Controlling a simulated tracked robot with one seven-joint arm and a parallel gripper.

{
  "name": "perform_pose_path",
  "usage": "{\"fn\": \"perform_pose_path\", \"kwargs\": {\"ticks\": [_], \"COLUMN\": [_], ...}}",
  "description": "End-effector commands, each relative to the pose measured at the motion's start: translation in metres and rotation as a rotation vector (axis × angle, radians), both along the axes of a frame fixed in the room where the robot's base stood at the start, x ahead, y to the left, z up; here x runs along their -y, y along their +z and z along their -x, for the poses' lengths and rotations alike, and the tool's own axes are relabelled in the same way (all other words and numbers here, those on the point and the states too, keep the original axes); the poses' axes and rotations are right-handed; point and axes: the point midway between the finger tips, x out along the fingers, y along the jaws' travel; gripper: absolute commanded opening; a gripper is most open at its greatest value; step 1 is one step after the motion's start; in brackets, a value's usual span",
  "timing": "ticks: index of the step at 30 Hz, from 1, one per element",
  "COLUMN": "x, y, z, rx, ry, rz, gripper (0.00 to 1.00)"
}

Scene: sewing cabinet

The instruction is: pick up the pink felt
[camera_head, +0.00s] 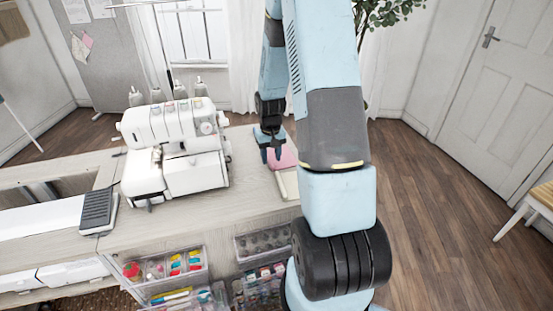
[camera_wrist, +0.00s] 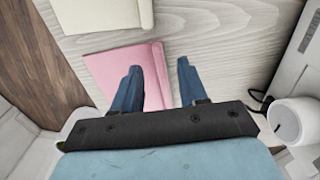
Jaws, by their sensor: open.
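The pink felt (camera_wrist: 107,69) lies flat on the pale wood tabletop in the wrist view. It also shows in the head view (camera_head: 289,158), partly hidden behind my arm. My gripper (camera_wrist: 158,72) is open, with its two blue fingers apart. In the wrist view the left finger overlaps the felt's right part, and the right finger is over bare wood. In the head view my gripper (camera_head: 271,156) is at the felt's left edge. I cannot tell whether the fingers touch the felt or the table.
A cream folded cloth (camera_wrist: 95,14) lies beside the felt. A white sewing machine (camera_head: 175,150) stands to the left on the table (camera_head: 240,205). Clear drawers with coloured supplies (camera_head: 170,270) sit below the front edge. Bare tabletop lies between the machine and the felt.

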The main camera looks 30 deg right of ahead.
Motion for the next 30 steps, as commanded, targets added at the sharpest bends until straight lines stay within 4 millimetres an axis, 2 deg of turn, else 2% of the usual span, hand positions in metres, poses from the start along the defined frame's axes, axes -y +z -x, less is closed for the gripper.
{"fn": "perform_pose_path", "kwargs": {"ticks": [3, 6, 15, 28, 30], "x": [0.0, 0.0, 0.0, -0.001, -0.001], "y": [-0.015, -0.022, -0.026, -0.026, -0.026], "z": [0.001, 0.001, 0.001, 0.001, 0.001], "rx": [-0.002, 0.0, 0.001, 0.0, 0.0], "ry": [0.002, 0.002, 0.002, 0.002, 0.002], "rz": [0.0, 0.0, 0.0, 0.0, 0.0], "gripper": [0.43, 0.43, 0.43, 0.02, 0.0]}}
